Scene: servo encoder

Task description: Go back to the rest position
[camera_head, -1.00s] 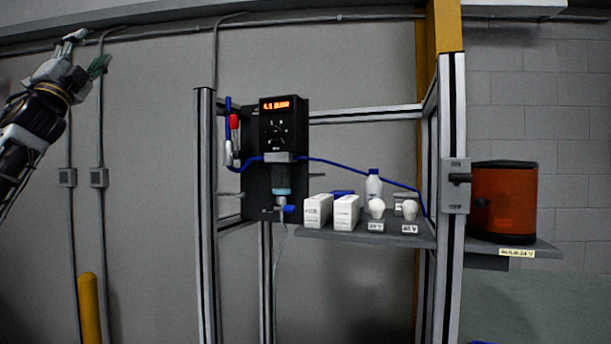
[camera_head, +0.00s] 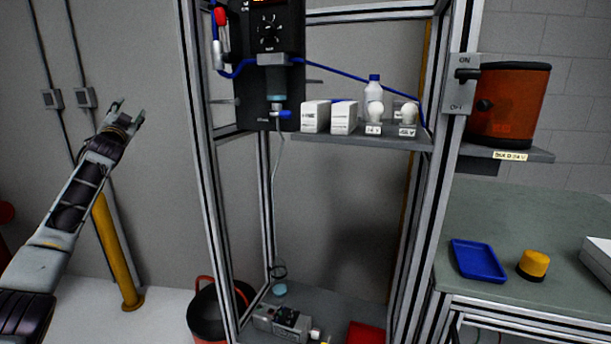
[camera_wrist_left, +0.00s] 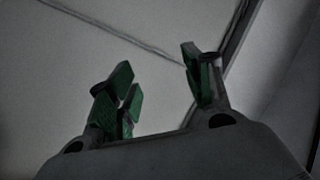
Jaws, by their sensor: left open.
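My left gripper (camera_head: 128,114) is raised at the left of the head view, in front of the grey wall and left of the metal frame. Its fingers are spread and nothing is between them. In the left wrist view the open gripper (camera_wrist_left: 160,95) shows green finger pads, with only a plain pale surface and dark strips beyond. It touches nothing that I can see. My right gripper is in neither view.
The metal frame (camera_head: 197,170) stands right of my left arm, holding a black control unit (camera_head: 268,45) and a shelf (camera_head: 365,140) with boxes and bulbs. A bucket (camera_head: 208,312) and yellow post (camera_head: 117,250) are low. A bench (camera_head: 530,215) at right bears a blue tray (camera_head: 478,260).

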